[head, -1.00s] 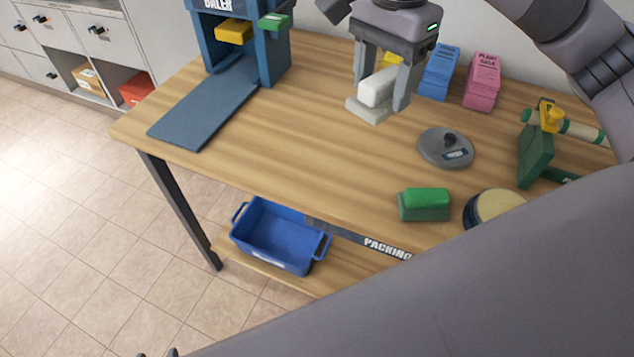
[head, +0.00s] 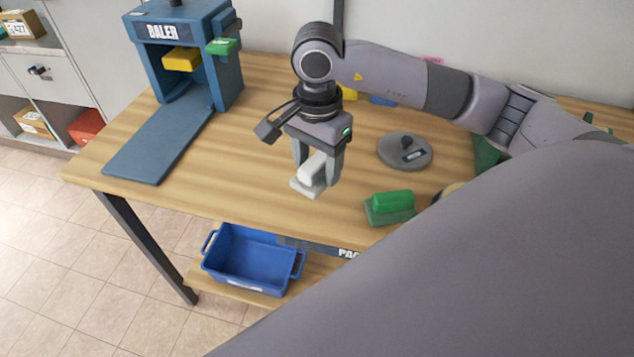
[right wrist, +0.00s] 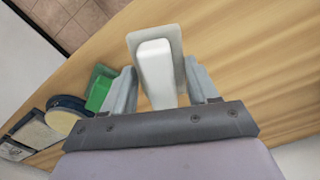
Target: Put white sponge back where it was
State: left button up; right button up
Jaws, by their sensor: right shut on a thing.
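My right gripper (head: 318,178) is shut on the white sponge (head: 314,168), a white block on a pale grey base plate. It hangs over the wooden table, left of the round grey disc; its exact height is hard to judge. In the right wrist view, the white block (right wrist: 155,72) sits between the fingers, with its grey base (right wrist: 136,40) beyond. A similar green block on a dark green base (head: 388,208) stands to the right, near the table's front edge. My left gripper is out of view.
The blue baler (head: 187,60) with its lowered ramp (head: 160,143) stands at the left. The grey disc with a knob (head: 404,151) lies to the right. A blue bin (head: 250,262) sits on the lower shelf. My arm hides most of the coloured stacks at the back. The table between baler and gripper is clear.

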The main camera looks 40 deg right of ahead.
aim_at(317, 185)
jog(key=shift+f, duration=2.95)
jog(key=shift+f, duration=0.15)
jog(key=shift+f, duration=0.1)
jog(key=o, duration=0.9)
jog(key=shift+o, duration=0.2)
jog(key=shift+r, duration=0.2)
notch_tip(317, 185, up, 12)
jog(key=shift+r, duration=0.1)
